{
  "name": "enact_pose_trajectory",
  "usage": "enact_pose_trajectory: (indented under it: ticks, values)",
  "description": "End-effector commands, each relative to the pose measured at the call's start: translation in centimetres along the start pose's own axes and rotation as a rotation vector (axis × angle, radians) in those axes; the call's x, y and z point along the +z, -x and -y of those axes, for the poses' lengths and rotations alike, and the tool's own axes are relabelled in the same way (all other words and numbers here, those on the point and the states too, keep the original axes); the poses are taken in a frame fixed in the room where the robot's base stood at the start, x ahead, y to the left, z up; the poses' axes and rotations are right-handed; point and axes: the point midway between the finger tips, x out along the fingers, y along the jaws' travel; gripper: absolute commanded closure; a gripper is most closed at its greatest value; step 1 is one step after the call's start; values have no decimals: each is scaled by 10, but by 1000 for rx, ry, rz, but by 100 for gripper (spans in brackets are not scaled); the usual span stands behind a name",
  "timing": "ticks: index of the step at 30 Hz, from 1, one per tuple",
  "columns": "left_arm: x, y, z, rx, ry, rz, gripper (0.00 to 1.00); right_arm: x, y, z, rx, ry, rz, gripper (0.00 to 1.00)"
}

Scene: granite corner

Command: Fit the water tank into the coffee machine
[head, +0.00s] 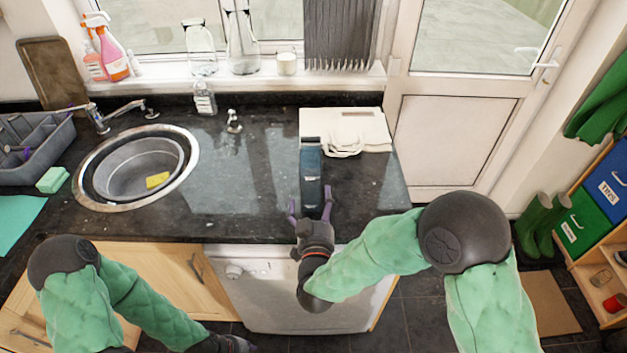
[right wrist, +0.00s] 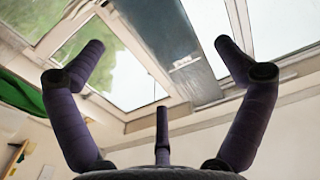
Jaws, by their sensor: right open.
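A slim blue-grey object (head: 311,178) with a darker top, probably the water tank, is near the front of the dark counter. My right gripper (head: 311,207) is open, its purple fingers spread either side of the object's near end. In the right wrist view my fingers (right wrist: 157,48) are wide apart, and a smooth blue-grey panel, probably the same object, shows beyond them. I cannot tell contact. A cream, flat-topped object (head: 345,124) lies behind it; I cannot tell whether it is the coffee machine. My left gripper (head: 238,345) is low at the bottom edge, mostly cut off.
The round sink (head: 185,185) with a yellow sponge (head: 157,180) is to the left. A soap bottle (head: 204,99) and small tap (head: 233,121) stand at the back. Counter (head: 245,195) between sink and right gripper is clear. A white door (head: 455,140) is at right.

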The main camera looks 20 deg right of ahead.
Motion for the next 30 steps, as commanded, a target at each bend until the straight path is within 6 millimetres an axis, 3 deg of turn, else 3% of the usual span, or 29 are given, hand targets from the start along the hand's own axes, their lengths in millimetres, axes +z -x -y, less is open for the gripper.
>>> enact_pose_trajectory:
  ticks: [6, 16, 24, 30]
  values:
    - [0, -7, 2, 0, 0, 0, 65, 1, -34, -1, 3, -3, 0, 0]
    - [0, -13, 4, 0, 0, 0, 65, 1, -59, 0, 1, -2, -1, 0]
    - [-1, -23, 8, 0, 0, 0, 65, 2, -95, 0, 1, -3, 0, 0]
    - [-1, -23, 8, 0, 0, 0, 65, 1, -102, 1, -1, -1, 1, 0]
